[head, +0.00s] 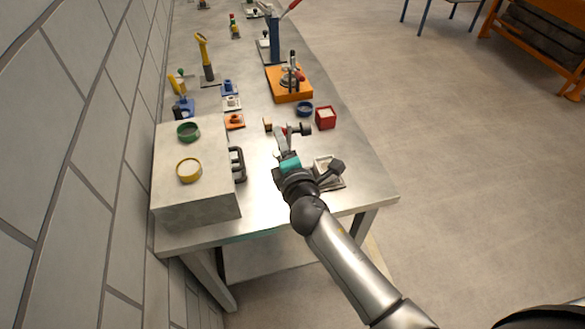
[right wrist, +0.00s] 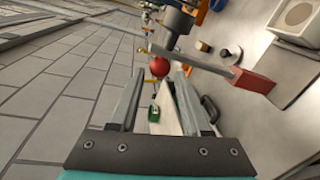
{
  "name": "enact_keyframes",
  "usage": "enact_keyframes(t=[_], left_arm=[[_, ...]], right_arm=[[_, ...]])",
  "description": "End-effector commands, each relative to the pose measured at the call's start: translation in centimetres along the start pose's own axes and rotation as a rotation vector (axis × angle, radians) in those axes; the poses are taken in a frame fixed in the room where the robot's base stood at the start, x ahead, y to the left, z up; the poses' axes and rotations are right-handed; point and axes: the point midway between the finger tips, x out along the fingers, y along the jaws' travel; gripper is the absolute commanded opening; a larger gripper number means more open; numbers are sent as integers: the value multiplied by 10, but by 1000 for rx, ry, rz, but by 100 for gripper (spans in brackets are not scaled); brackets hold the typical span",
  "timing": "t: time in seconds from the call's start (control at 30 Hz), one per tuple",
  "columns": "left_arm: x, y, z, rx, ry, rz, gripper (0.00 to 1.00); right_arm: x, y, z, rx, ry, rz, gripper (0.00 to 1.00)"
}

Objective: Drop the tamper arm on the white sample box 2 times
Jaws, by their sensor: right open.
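My right gripper (head: 282,132) is over the near part of the steel table, fingers pointing away from my body. It is open, with its two fingers (right wrist: 157,95) apart in the right wrist view. The tamper arm looks like the grey bar (right wrist: 200,63) with a red block at one end and a dark cylinder by the other. It crosses just beyond my fingertips; contact is unclear. In the head view its dark head (head: 305,128) shows right of my fingers. The white sample box (right wrist: 298,18) is at upper right in the wrist view. My left gripper is out of view.
A large grey block (head: 195,205) with green and yellow rings stands left of my gripper, a black handle (head: 238,165) on its side. A red box (head: 326,118), a blue ring (head: 304,109) and an orange base (head: 288,95) lie beyond. A wall runs along the left.

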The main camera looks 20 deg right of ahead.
Motion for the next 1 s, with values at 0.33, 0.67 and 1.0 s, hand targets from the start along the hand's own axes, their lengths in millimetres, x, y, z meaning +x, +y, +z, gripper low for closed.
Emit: enact_keyframes(t=[0.33,0.67,1.0], left_arm=[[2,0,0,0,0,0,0],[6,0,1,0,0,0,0],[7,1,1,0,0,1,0]], right_arm=[[-64,-1,-1,0,2,-1,48],[-104,0,-2,-2,3,0,48],[-110,1,-1,-1,2,1,48]])
